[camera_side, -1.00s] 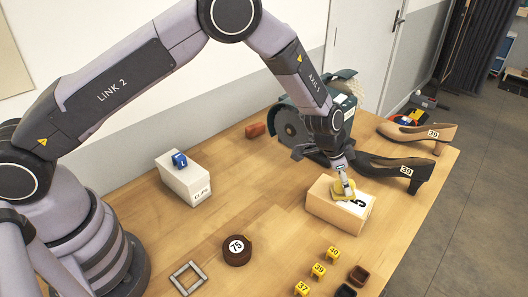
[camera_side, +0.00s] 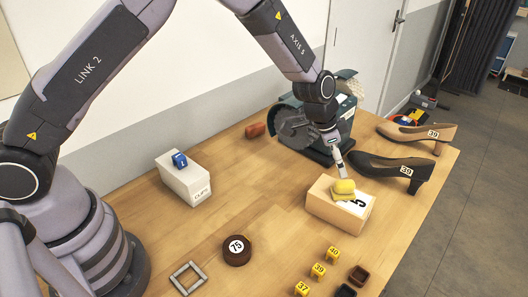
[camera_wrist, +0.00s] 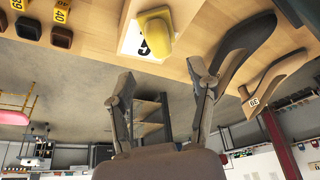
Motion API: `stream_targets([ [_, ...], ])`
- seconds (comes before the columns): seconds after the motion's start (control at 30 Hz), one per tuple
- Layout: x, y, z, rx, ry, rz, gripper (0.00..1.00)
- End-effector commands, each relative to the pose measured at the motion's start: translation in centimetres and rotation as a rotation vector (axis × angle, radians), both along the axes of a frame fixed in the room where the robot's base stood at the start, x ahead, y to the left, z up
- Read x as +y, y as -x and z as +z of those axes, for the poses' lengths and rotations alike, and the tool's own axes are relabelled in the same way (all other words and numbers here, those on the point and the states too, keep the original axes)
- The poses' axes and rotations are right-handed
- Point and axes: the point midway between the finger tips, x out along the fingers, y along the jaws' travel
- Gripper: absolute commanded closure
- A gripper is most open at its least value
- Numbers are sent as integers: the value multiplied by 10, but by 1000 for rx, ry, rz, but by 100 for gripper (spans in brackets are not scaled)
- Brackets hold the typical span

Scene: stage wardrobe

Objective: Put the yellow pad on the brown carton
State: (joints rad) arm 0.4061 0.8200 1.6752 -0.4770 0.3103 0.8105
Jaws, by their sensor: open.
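The yellow pad (camera_side: 343,188) lies on top of the brown carton (camera_side: 328,210), which has a white label with a black number. In the wrist view the pad (camera_wrist: 154,33) also rests on the carton's top (camera_wrist: 130,45), partly over the label. My gripper (camera_side: 338,170) is just above and behind the pad in the side view, apart from it. In the wrist view my gripper (camera_wrist: 160,82) has its two fingers spread wide with nothing between them.
A dark shoe (camera_side: 385,168) and a tan shoe (camera_side: 420,134) stand right of the carton. A green machine (camera_side: 338,118) is behind. Yellow number blocks (camera_side: 318,270) and small brown cups (camera_side: 358,275) are in front. A white clips box (camera_side: 185,182) stands left; the table between is mostly clear.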

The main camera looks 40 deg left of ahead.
Motion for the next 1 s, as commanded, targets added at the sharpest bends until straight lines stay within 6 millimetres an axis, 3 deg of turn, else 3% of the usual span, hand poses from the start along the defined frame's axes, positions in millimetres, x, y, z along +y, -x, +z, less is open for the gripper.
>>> stream_targets([
  [0.1, 7, 6, 23, -2, 1, 0, 44],
  [0.37, 18, 15, 53, -2, 4, 11, 44],
  [0.47, 35, 23, 87, -9, 15, 51, 44],
  [0.53, 55, 37, 122, -15, 26, 99, 44],
  [0.7, 118, 101, 205, -25, 45, 257, 44],
  [0.8, 153, 149, 238, -34, 51, 360, 44],
  [0.9, 183, 202, 259, -47, 51, 468, 44],
  [1.0, 208, 252, 266, -61, 48, 574, 44],
])
